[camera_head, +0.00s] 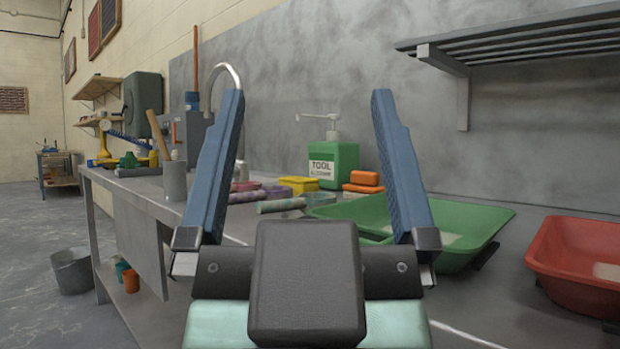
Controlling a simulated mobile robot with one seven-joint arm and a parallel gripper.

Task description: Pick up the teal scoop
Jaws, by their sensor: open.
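My gripper (308,96) is open and empty, its two blue fingers pointing up and away, wide apart. Between the fingers, farther back on the grey bench, a small teal-green piece (319,198) lies beside a mottled grey-green cylinder (280,205). It looks like part of the teal scoop, but I cannot tell its full shape. It is apart from my gripper. The dark gripper body hides the bench nearest to me.
A green tub (478,230) and a red tub (533,262) stand to the right. Behind are a green tool-cleaner bottle (333,165), orange sponges (363,184) and a yellow block (299,185). A grey cup (174,182) stands left. A slatted shelf (520,38) overhangs upper right.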

